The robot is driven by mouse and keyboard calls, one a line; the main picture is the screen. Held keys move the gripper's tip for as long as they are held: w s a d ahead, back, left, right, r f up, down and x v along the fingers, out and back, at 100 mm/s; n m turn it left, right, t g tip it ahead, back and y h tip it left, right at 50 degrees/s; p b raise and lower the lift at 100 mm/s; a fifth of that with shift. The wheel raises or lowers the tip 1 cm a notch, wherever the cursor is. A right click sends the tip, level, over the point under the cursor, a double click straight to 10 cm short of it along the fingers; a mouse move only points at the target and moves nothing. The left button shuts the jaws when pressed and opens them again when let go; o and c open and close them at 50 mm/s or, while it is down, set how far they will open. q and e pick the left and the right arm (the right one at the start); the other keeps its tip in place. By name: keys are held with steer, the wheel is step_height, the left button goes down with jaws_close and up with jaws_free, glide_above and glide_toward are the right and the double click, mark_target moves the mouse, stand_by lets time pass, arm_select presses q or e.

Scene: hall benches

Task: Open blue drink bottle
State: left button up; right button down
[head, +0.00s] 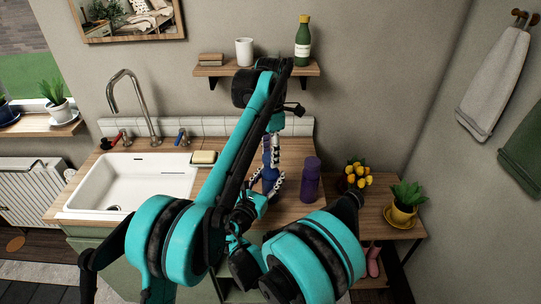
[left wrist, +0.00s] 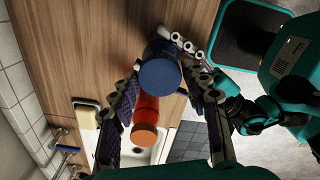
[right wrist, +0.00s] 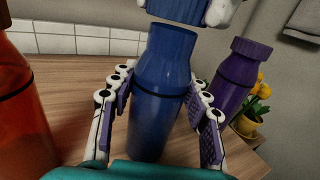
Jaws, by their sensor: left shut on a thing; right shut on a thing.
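The blue drink bottle (right wrist: 160,100) stands upright on the wooden counter in the right wrist view. My right gripper (right wrist: 162,105) is shut around its body, one finger on each side. The bottle also shows in the head view (head: 269,178), partly hidden by my arms. Its blue cap (right wrist: 176,8) is just above the bottle's top, with a narrow gap between them. My left gripper (left wrist: 165,90) points down from above and is shut on the cap, whose round top (left wrist: 160,75) shows in the left wrist view.
A purple bottle (head: 311,180) stands close to the right of the blue one. An orange bottle (right wrist: 20,110) stands to its left. The sink (head: 130,180) is left, with a sponge (head: 204,157) by it. Flowers (head: 357,173) and a potted plant (head: 405,200) are right.

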arm_select(q)
steer(key=shift+r, duration=0.2)
steer(key=shift+r, duration=2)
arm_select(e)
steer(key=c, duration=0.7)
jaws_free()
